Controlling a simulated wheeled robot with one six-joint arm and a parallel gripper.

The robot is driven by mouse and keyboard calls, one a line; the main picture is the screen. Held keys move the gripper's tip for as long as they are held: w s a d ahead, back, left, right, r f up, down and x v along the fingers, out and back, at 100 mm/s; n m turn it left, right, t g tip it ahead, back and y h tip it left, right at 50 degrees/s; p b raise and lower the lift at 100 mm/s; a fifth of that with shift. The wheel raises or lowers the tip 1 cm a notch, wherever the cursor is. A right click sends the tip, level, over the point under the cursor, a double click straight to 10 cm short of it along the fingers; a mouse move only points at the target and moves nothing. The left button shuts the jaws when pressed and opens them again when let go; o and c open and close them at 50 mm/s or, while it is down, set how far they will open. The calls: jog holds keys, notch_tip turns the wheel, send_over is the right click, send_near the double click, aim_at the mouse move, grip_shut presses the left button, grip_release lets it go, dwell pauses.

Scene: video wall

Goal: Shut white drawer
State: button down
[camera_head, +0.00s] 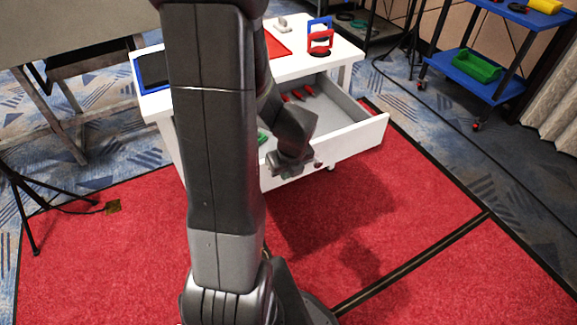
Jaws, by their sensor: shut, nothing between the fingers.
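The white drawer (352,141) stands pulled out from the white table (347,57). Its grey inside shows, with red items (298,93) toward the back and a green item (262,138) at the left, partly hidden by my arm. My gripper (318,165) is at the drawer's front panel, near its middle. It is small and dark here, and its fingers are shut and empty. I cannot tell whether it touches the panel. My arm hides the drawer's left part.
On the tabletop are a red tray (277,44), red and blue stands (320,41) and a blue-framed tablet (152,72). A blue cart (478,78) with a green bin stands at the right. A tripod (28,200) stands at the left. The red carpet in front is clear.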

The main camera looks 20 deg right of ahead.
jog(key=shift+w+a+f, duration=0.1)
jog(key=shift+w+f, duration=0.1)
jog(key=shift+w, duration=0.85)
jog(key=shift+w+a+f, duration=0.1)
jog(key=shift+w+f, duration=0.05)
jog(key=shift+w, duration=0.9)
